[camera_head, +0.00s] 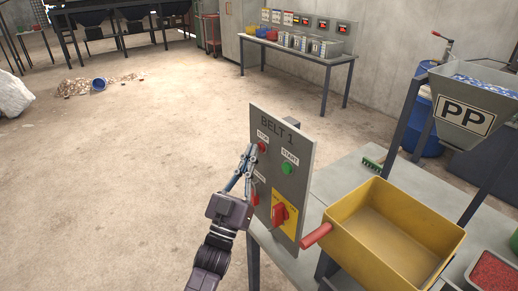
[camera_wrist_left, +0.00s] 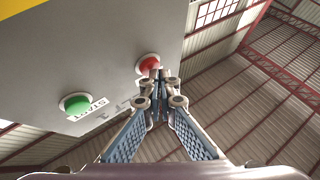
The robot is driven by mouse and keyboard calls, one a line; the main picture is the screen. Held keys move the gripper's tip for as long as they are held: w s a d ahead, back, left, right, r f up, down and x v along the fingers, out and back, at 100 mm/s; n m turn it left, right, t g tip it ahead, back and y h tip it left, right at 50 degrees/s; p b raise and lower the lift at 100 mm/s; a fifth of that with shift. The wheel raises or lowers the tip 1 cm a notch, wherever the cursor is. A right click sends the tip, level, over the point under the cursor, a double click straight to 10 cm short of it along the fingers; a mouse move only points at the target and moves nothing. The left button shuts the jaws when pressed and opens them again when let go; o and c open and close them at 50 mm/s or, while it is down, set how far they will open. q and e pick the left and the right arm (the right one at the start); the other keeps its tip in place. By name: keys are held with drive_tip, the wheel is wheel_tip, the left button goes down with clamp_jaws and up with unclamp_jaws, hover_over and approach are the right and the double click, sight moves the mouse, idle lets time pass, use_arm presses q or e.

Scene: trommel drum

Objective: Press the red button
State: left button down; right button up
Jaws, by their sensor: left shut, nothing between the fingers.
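The red button (camera_head: 262,147) sits on the upper left of the grey BELT 1 panel (camera_head: 300,141), under a STOP label. It also shows in the left wrist view (camera_wrist_left: 148,63), right at my fingertips. My left gripper (camera_head: 251,152) is shut and empty, with its tips pointing up at the red button. The tips look very near or touching it; I cannot tell which. The green START button (camera_head: 287,168) is to the right of the red one, and it shows at left in the wrist view (camera_wrist_left: 76,104). My right gripper is not in view.
Below the buttons is a red rotary switch on a yellow plate (camera_head: 292,213). A yellow bin (camera_head: 340,221) with a red handle stands right of the panel on the grey table (camera_head: 343,178). A PP hopper (camera_head: 470,112) stands farther right. The floor at left is open.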

use_arm(q)
drive_tip(key=shift+w+d, duration=0.1)
drive_tip(key=shift+d, duration=0.05)
idle(0.6)
drive_tip(key=shift+s+a+p, duration=0.35)
drive_tip(key=shift+s+a, duration=0.2)
drive_tip(key=shift+a, duration=0.15)
drive_tip(key=s+a+p, duration=0.1)
drive_tip(key=s+a, duration=0.2)
drive_tip(key=shift+s+a+p, duration=0.1)
drive_tip(key=shift+a+p, duration=0.3)
idle(0.4)
